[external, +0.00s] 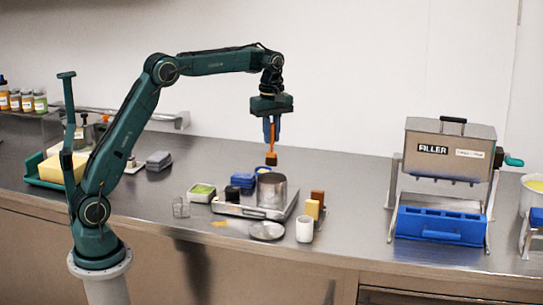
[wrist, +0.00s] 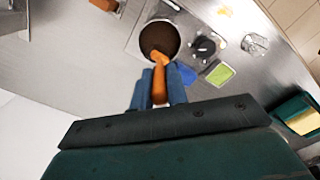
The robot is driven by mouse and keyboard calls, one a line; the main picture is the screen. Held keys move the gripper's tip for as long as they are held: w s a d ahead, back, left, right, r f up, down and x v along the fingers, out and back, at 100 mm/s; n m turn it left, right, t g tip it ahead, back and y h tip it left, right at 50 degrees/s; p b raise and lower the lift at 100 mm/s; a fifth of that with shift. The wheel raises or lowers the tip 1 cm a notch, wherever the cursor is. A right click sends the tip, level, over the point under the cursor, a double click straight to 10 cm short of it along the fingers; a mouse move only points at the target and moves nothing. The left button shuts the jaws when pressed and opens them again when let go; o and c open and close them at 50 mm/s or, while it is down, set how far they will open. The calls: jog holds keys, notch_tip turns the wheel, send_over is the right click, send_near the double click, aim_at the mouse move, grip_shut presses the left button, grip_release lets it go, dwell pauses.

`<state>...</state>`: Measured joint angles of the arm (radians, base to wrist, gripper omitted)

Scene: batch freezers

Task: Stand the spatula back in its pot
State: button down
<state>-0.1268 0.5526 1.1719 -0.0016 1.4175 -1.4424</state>
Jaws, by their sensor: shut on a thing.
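My gripper (external: 271,128) is shut on the orange spatula (external: 271,150) and holds it upright in the air, its wider end down. In the wrist view the spatula (wrist: 159,92) sits between the two blue fingers. A metal pot (external: 272,192) stands on a flat metal platform below the gripper; its dark inside (wrist: 158,38) faces the wrist camera. The spatula's lower end is above the pot and apart from it in the external view. It overlaps the pot's near rim in the wrist view. I cannot tell whether this is the spatula's own pot.
Around the platform (external: 240,211) stand a green-filled tray (external: 201,192), a white cup (external: 305,230), a round metal dish (external: 267,231) and small yellow and brown blocks. A filler machine (external: 450,148) with a blue tray stands at right. Bare steel counter (external: 345,200) lies between.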

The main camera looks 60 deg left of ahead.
jog(key=d+f, duration=0.1)
jog(key=d, duration=1.8)
jog(key=shift+s+d+f, duration=0.2)
jog(key=shift+d+f, duration=0.05)
jog(key=shift+f, duration=0.15)
jog(key=shift+f, duration=0.2)
jog(key=shift+f, duration=2.25)
jog(key=shift+f, duration=2.95)
jog(key=c, duration=0.8)
grip_release()
jog(key=shift+c, duration=0.2)
